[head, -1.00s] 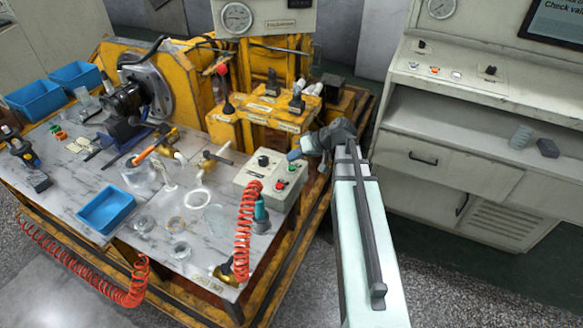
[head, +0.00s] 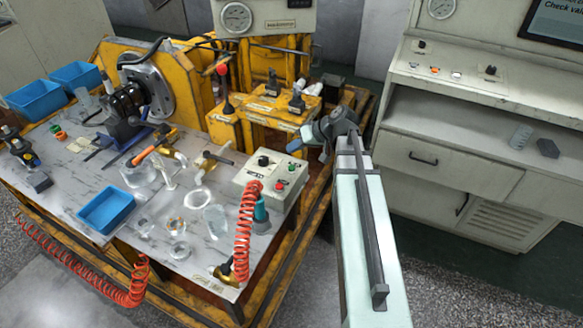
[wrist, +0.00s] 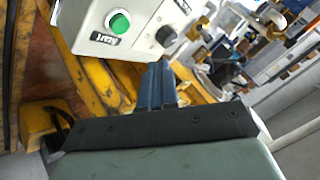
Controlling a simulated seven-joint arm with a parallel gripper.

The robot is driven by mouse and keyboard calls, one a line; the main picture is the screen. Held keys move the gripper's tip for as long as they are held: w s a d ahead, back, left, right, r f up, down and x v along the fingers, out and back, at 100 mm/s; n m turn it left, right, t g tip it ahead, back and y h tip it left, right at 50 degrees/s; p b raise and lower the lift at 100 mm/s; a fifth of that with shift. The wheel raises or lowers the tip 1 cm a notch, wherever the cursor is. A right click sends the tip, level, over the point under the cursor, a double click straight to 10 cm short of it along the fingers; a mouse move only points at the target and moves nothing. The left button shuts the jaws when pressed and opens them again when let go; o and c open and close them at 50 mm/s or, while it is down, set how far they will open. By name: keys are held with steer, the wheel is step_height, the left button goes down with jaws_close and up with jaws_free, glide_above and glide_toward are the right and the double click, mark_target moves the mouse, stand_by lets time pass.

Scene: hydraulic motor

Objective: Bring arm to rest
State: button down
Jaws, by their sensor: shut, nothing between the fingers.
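My arm reaches in from the bottom right of the head view. My gripper (head: 294,146) is at its far end, above the right edge of the workbench, just up and right of the control box (head: 271,178). In the wrist view my gripper's blue fingers (wrist: 157,86) are together with nothing between them. The grey-white control box (wrist: 125,28) with its green button and black knob shows close beyond the fingers there. I cannot tell from the views whether they touch it.
The marble-topped bench (head: 75,185) holds a blue tray (head: 106,210), clear rings and fittings. A coiled red hose (head: 246,235) hangs beside the control box. A yellow hydraulic unit (head: 270,110) stands behind. A pale cabinet (head: 440,165) is at right, with floor between.

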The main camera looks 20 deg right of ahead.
stand_by(0.4)
steer(key=shift+m, duration=0.5)
steer(key=s+d+f+m+g+h, duration=0.1)
steer(key=s+d+f+m+h, duration=0.35)
steer(key=f, duration=0.35)
steer(key=s+f+g+h, duration=0.1)
steer(key=s+f+g, duration=0.45)
steer(key=f, duration=0.85)
steer(key=s+a+f+n+g, duration=0.1)
steer(key=s+a+f, duration=0.4)
steer(key=s, duration=0.6)
steer(key=s+a+f+n+g+h, duration=0.1)
steer(key=s+a+f+n+g, duration=0.1)
steer(key=s+f, duration=0.8)
steer(key=s+a+f+n+g, duration=0.1)
steer(key=s+a+f+g, duration=0.2)
steer(key=s+a+f, duration=0.4)
steer(key=s+f, duration=0.1)
steer(key=s, duration=0.4)
steer(key=shift+s+a+h, duration=0.35)
